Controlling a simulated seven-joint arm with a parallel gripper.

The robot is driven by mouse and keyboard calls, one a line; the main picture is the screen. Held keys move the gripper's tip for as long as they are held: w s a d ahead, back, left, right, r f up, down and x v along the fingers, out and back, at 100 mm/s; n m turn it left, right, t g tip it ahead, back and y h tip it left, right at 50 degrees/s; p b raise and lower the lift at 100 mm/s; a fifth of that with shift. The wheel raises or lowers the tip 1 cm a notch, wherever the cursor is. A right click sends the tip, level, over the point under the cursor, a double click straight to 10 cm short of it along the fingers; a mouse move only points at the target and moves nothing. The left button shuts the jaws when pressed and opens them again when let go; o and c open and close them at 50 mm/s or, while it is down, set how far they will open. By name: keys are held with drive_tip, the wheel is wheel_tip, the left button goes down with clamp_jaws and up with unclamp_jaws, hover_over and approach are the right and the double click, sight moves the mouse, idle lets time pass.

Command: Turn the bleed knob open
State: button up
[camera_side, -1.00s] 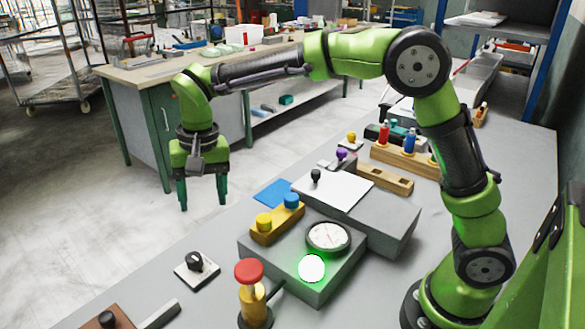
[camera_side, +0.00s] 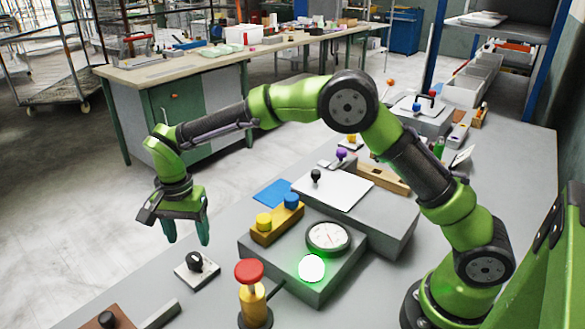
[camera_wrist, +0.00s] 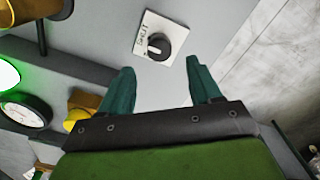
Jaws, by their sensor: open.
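The bleed knob (camera_side: 195,262) looks to be the black rotary knob on a white square plate at the table's near left edge. In the wrist view the black knob (camera_wrist: 158,45) shows beyond my fingertips, on its plate (camera_wrist: 143,34) with lettering that looks like "SHUT" beside it. My gripper (camera_side: 187,238) is open and empty, above and behind the knob in the side view, not touching it. In the wrist view my gripper's two green fingers (camera_wrist: 163,72) are apart, with the knob roughly between and ahead of them.
A red-topped yellow plunger (camera_side: 250,291) stands right of the knob. Behind it, a grey box carries a dial gauge (camera_side: 328,237), a lit green-white lamp (camera_side: 311,268) and a yellow block with yellow and blue buttons (camera_side: 277,222). A grey-handled lever (camera_side: 160,314) lies at the front.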

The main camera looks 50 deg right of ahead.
sight(193, 256)
wheel_tip(193, 256, down, 6)
drive_tip(key=shift+f, duration=0.15)
idle(0.3)
drive_tip(key=c, duration=1)
drive_tip(key=shift+c, duration=0.2)
